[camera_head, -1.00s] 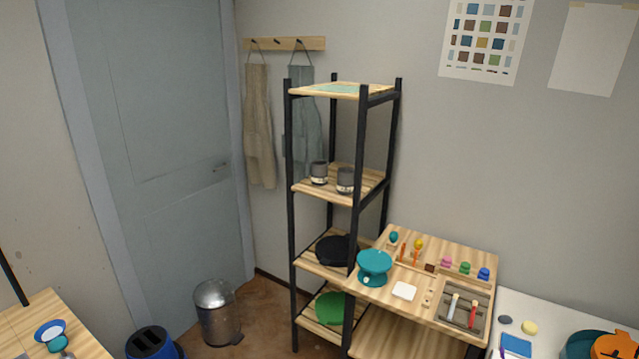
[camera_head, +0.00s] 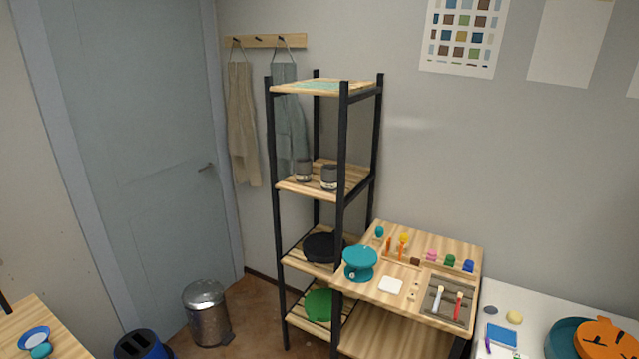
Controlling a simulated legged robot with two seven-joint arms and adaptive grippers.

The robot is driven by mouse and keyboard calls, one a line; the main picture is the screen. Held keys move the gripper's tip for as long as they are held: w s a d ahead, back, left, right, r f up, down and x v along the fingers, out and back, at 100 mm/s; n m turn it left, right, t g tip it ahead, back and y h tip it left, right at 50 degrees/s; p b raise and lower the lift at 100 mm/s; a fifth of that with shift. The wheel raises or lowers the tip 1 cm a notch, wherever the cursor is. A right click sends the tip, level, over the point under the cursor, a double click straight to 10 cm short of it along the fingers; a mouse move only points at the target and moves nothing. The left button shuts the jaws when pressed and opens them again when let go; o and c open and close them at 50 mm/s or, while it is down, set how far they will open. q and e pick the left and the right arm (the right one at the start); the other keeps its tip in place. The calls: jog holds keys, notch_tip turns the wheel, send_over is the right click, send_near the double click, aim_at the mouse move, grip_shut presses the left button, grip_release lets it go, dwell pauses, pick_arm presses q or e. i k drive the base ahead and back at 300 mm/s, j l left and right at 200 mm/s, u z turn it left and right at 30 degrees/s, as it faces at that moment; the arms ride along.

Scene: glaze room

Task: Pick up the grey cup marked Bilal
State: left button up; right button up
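Two grey cups stand upright on the second shelf from the top of the black-framed rack. The left cup (camera_head: 303,170) and the right cup (camera_head: 329,177) stand side by side. Each has a pale band or label low on its side. The writing is too small to read, so I cannot tell which is marked Bilal. The shelf (camera_head: 318,192) is light wood, and a black post stands close by the right cup. Neither of my grippers is in view.
A wooden bench (camera_head: 392,303) with a teal banding wheel (camera_head: 360,262) and tools stands right of the rack. A metal bin (camera_head: 207,311) and a blue bin (camera_head: 143,344) stand on the floor at left. A white table (camera_head: 535,306) is at right.

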aim_at(302, 165)
jog(key=i+j, duration=0.1)
jog(key=i, duration=0.4)
jog(key=i+z, duration=0.15)
jog(key=i, duration=0.35)
jog(key=i+j, duration=0.2)
jog(key=i, duration=0.3)
